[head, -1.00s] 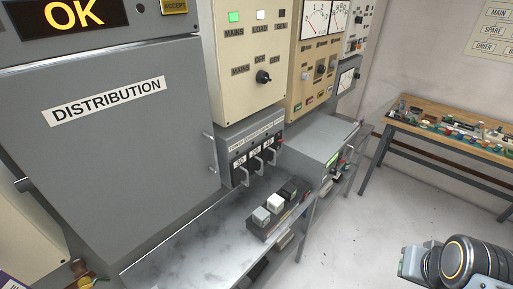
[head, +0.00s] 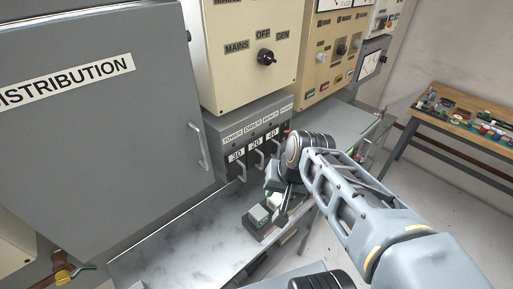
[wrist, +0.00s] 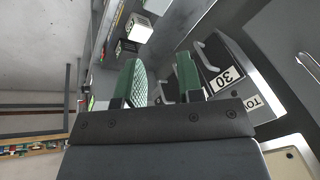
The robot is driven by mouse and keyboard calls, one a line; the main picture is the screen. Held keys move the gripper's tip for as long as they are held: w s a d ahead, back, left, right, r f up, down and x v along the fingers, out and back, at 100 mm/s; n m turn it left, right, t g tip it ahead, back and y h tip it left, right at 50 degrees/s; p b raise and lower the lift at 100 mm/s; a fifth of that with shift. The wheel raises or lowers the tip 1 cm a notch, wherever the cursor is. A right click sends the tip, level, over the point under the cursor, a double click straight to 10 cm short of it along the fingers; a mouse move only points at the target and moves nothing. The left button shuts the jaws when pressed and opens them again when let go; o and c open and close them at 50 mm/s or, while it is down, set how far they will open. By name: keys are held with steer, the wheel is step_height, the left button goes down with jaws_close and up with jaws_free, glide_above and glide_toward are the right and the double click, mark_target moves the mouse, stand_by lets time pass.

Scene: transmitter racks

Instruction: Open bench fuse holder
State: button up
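In the wrist view the tower holder (wrist: 222,78), marked 30, is right of the fingers; the fingers hide much of the other holders.
The big DISTRIBUTION door (head: 100,130) is at left, with a vertical handle (head: 204,148). A wooden table (head: 470,125) with small parts stands at right.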

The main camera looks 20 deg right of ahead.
steer(key=w+f+m+y+b, duration=0.4)
steer(key=f+m+b, duration=0.1)
steer(key=f+m, duration=0.15)
steer(key=m+t+y+b, duration=0.6)
steer(key=m+t, duration=0.5)
steer(key=m, duration=0.7)
glide_toward(279, 147)
steer(key=shift+h, duration=0.6)
steer(key=x, duration=1)
steer(key=shift+w+a, duration=0.1)
steer(key=shift+c, duration=0.3)
jaws_close()
